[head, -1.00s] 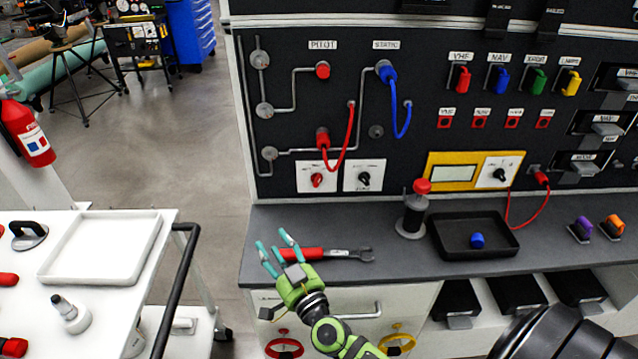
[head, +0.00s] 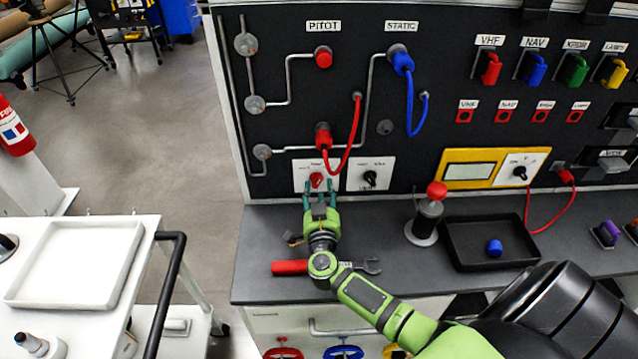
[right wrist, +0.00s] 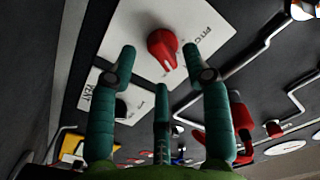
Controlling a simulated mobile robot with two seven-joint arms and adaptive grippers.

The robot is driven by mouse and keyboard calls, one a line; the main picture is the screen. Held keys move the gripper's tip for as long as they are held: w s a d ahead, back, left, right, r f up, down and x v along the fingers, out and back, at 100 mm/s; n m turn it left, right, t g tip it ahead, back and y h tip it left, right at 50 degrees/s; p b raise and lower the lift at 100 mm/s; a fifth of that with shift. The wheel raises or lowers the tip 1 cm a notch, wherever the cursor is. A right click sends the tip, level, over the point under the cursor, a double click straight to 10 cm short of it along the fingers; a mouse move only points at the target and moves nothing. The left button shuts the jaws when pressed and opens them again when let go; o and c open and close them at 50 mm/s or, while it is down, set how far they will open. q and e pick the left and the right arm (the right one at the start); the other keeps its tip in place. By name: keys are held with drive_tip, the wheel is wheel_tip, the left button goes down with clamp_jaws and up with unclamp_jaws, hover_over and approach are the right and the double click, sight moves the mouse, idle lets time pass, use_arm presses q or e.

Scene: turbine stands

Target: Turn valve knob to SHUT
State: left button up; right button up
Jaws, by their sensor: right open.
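A red valve knob (head: 317,180) sits on a white plate low on the dark panel, under the PITOT line. In the right wrist view the red knob (right wrist: 163,48) shows a white pointer mark; its plate lettering is only partly readable, and I cannot read SHUT. A black knob (head: 369,179) is on a similar plate to its right. My right gripper (head: 317,190) is open and empty, fingers pointing at the panel just in front of the red knob. In the right wrist view its fingertips (right wrist: 160,60) lie either side of the knob, apparently apart from it. My left gripper is out of view.
A red-handled wrench (head: 290,267) lies on the bench under my right arm. A red-topped plunger (head: 428,215) and a black tray (head: 447,256) stand to the right. A red hose (head: 345,156) hangs just above the knob plates.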

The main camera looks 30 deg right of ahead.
drive_tip(key=shift+w+d, duration=0.35)
drive_tip(key=shift+w, duration=0.3)
drive_tip(key=shift+w+d, duration=0.2)
drive_tip(key=shift+w, duration=0.1)
drive_tip(key=shift+w+d, duration=0.2)
drive_tip(key=shift+w, duration=0.05)
clamp_jaws()
drive_tip(key=shift+r, duration=0.1)
drive_tip(key=n+p, duration=0.1)
drive_tip(key=p, duration=0.1)
drive_tip(key=n+p, duration=0.2)
drive_tip(key=p, duration=0.1)
drive_tip(key=shift+r, duration=0.25)
drive_tip(key=shift+f+n+p, duration=0.2)
drive_tip(key=shift+n+p, duration=0.25)
drive_tip(key=shift+n, duration=0.35)
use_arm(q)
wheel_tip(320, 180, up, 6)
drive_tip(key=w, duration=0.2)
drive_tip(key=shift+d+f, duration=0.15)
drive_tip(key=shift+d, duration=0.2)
use_arm(e)
drive_tip(key=shift+f, duration=0.1)
